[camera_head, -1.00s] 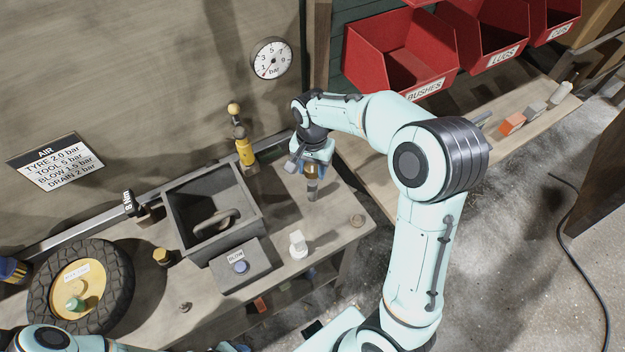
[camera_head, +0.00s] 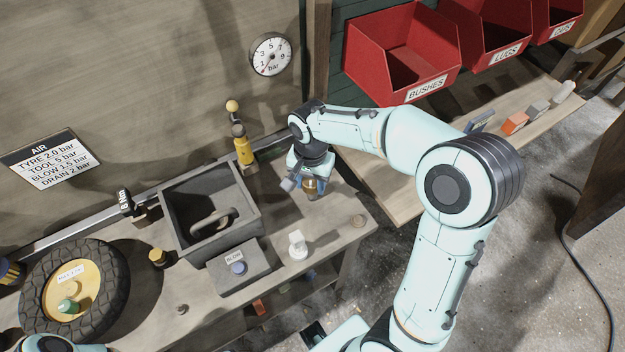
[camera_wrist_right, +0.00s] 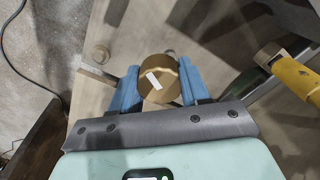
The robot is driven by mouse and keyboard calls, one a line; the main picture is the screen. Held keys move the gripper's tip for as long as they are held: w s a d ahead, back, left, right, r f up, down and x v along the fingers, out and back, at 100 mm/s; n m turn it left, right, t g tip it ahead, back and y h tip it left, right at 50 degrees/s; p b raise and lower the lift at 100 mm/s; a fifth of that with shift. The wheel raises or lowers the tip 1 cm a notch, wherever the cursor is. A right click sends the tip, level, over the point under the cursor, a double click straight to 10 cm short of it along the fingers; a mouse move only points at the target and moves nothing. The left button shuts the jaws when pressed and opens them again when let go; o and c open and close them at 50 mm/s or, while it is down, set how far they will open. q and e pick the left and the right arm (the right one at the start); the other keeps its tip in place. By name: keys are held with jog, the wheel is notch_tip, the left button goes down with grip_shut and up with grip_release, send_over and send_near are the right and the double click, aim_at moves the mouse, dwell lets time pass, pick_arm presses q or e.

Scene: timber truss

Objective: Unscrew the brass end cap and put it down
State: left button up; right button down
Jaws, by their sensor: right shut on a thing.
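The brass end cap (camera_wrist_right: 159,80) is a round brass disc with a pale mark on its face, between the blue fingers in the right wrist view. My right gripper (camera_wrist_right: 157,86) is shut on it, one finger on each side. In the head view the gripper (camera_head: 311,184) points down over the right part of the bench, with a little of the brass cap (camera_head: 310,185) showing between its fingers. What is under the cap is mostly hidden, so I cannot tell whether it is still threaded on. My left gripper is not in view.
The bench (camera_head: 335,225) has a grey open tray (camera_head: 170,222), a BLOW box (camera_head: 240,272), a white block (camera_head: 298,247) and a small round piece (camera_head: 358,221). A wheel (camera_head: 112,290) lies at left. A yellow tool (camera_head: 243,150) stands behind. Bench right of the tray is fairly clear.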

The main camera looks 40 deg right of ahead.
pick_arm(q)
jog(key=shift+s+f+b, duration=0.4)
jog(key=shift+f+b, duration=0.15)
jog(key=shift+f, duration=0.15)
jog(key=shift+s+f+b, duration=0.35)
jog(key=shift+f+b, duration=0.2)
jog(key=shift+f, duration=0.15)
pick_arm(e)
jog(key=s+a, duration=0.4)
jog(key=s, duration=0.1)
jog(key=shift+s+a, duration=0.3)
jog(key=shift+a, duration=0.05)
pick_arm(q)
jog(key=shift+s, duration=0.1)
